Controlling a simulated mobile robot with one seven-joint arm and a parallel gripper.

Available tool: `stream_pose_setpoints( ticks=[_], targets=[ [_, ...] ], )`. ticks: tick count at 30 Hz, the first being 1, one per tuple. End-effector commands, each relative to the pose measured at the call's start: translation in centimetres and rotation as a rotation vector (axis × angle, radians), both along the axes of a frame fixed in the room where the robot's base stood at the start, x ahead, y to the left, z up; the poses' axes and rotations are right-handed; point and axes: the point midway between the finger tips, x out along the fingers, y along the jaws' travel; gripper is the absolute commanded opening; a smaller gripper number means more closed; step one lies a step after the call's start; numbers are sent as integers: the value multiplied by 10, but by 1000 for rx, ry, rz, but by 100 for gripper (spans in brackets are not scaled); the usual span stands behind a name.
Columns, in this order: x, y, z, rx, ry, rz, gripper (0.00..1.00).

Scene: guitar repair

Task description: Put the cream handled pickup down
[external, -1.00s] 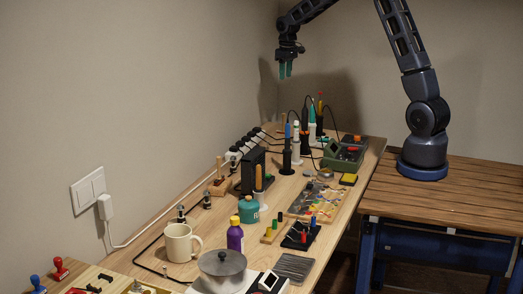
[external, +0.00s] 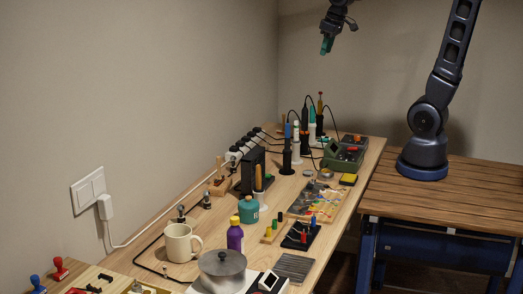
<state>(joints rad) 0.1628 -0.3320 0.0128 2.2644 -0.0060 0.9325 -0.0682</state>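My gripper (external: 326,46) is high above the back of the workbench, near the top of the external view. Its green fingertips point down and overlap, so the gap between them does not show. I see no tool hanging from them. A slim pale-handled tool (external: 296,131) stands upright among the tools at the back of the bench, far below my gripper. It may be the cream handled pickup, but it is too small to be sure.
Upright tools and black cables crowd the back of the wooden bench (external: 226,212). A green box (external: 341,158) stands at the right edge. A cream mug (external: 179,243), purple bottle (external: 235,236) and grey lidded pot (external: 222,266) stand in front. The air around my gripper is clear.

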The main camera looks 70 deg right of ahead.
Motion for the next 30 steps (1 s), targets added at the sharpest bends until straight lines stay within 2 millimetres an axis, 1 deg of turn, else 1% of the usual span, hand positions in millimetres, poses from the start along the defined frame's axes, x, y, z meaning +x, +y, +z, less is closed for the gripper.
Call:
stream_pose_setpoints(
  ticks=[1, 4, 9, 12, 15, 18, 21, 30],
  targets=[
    [-16, 8, 3, 0, -15, 9, 37],
    [-45, 22, 4, 2, -38, 23, 37],
    [-92, 41, 0, 7, -73, 49, 37],
    [-117, 49, -5, 12, -93, 62, 37],
    [-137, 55, -10, 16, -109, 73, 37],
    [-151, 59, -15, 19, -120, 81, 37],
    [-159, 61, -18, 21, -125, 84, 37],
    [-161, 62, -19, 22, -126, 85, 37]
  ],
)
